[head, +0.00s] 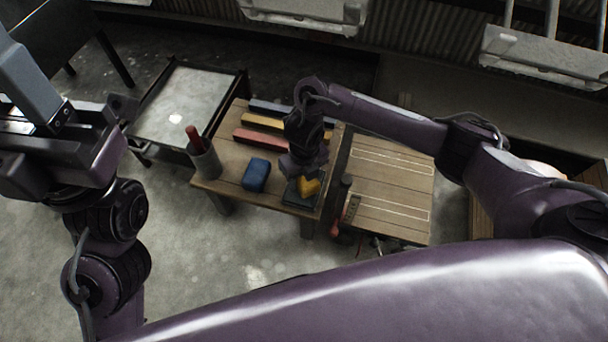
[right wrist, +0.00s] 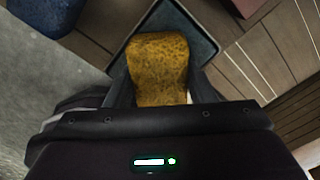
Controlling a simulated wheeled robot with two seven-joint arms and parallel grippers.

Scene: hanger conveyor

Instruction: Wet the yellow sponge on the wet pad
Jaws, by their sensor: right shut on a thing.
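The yellow sponge (head: 309,188) is between the fingers of my right gripper (head: 306,176), which is shut on it. In the right wrist view the sponge (right wrist: 158,62) stands out from between the fingers, over the dark square wet pad (right wrist: 203,43). The wet pad (head: 292,197) lies near the front right of the wooden table. The sponge covers part of the pad; whether they touch I cannot tell. My left gripper (head: 122,108) is at the left, away from the table, and its jaws are not clear.
A blue block (head: 256,174) lies left of the pad on the table (head: 224,178). A grey cup (head: 205,160) with a red-handled item stands at the left edge. Red, yellow and dark bars lie behind. A slatted surface (head: 385,190) is at right, and a grey-topped cart (head: 180,105) at left.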

